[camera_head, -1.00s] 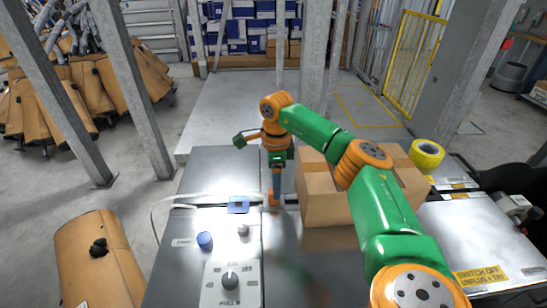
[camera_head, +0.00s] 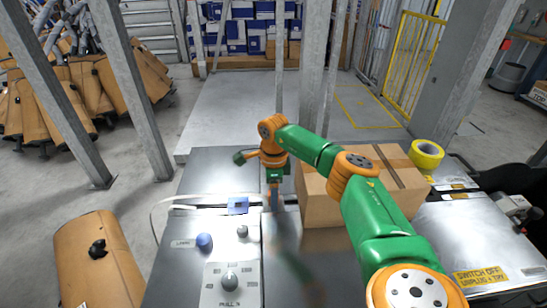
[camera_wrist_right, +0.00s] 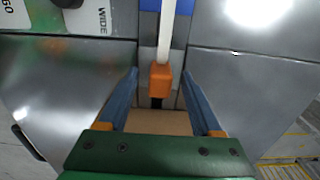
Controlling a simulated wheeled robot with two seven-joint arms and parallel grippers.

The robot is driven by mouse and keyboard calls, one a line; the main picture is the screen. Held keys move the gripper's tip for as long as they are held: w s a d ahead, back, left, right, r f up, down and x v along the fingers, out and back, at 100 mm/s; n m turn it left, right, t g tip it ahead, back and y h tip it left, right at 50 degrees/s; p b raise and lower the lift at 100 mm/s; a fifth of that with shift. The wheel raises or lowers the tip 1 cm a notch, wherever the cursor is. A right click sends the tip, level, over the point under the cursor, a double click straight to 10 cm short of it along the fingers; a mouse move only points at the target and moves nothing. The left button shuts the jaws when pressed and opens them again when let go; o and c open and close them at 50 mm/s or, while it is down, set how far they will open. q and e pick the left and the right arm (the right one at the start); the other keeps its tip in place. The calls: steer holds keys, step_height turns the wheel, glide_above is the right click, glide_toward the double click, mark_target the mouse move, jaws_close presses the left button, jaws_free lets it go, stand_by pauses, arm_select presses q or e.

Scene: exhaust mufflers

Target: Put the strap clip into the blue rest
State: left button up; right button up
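The strap clip (camera_wrist_right: 160,80) is a small orange block on the end of a pale strap (camera_wrist_right: 167,30) in the right wrist view. The fingers of my right gripper (camera_wrist_right: 160,73) stand open on either side of it, with gaps visible on both sides. In the head view my right gripper (camera_head: 274,202) points down beside the cardboard box, and the clip is hard to make out there. The blue rest (camera_head: 238,206) is a small blue block on the bench left of the gripper; blue also shows at the top edge of the wrist view. My left gripper is not in view.
A cardboard box (camera_head: 322,208) stands close to the right of my gripper, with yellow tape (camera_head: 427,153) beyond it. A blue knob (camera_head: 204,241), a small grey knob (camera_head: 242,231) and a dial panel (camera_head: 231,287) are on the near bench (camera_head: 180,270).

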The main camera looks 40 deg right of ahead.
jaws_close()
step_height(320, 180, up, 10)
steer(key=shift+p, duration=0.4)
